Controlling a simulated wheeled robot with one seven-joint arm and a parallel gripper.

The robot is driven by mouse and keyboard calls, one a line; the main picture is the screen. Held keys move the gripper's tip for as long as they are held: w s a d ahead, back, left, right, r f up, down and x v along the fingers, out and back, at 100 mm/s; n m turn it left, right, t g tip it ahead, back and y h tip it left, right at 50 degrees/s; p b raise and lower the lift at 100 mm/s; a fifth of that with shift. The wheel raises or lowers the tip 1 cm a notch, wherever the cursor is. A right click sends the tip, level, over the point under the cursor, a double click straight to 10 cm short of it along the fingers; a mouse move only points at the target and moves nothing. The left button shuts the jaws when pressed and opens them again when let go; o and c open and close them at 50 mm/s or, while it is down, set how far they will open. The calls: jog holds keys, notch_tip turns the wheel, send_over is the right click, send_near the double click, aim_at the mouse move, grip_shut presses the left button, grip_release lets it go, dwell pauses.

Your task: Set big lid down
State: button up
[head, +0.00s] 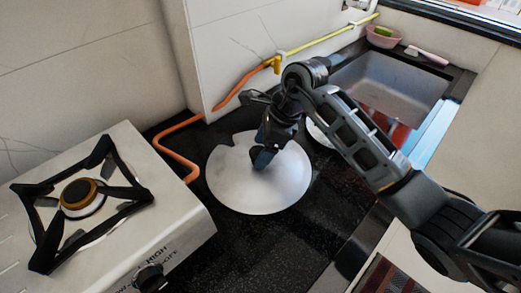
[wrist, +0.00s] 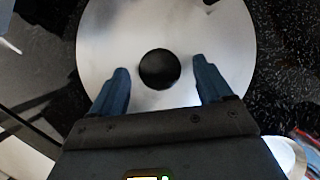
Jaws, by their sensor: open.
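The big lid (head: 285,190) is a round silver disc lying on the black counter, between the stove and the sink. In the wrist view the lid (wrist: 110,35) fills the middle, with its round black knob (wrist: 159,69) at the centre. My gripper (head: 262,158) is right over the lid's middle in the head view. In the wrist view my gripper (wrist: 160,82) is open, with one blue finger on each side of the knob and a gap to both. My arm hides part of the lid in the head view.
A white gas stove (head: 185,222) with a black pot stand is at the left. An orange hose (head: 180,152) runs behind the lid. A smaller pale round thing (head: 318,131) is partly hidden behind my arm. The sink (head: 395,85) lies at the upper right. Black counter (head: 270,250) is free in front.

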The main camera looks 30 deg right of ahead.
aim_at(278, 161)
jog(key=b+v, duration=0.1)
jog(key=v, duration=0.9)
jog(key=shift+r, duration=0.35)
jog(key=shift+s+d, duration=0.1)
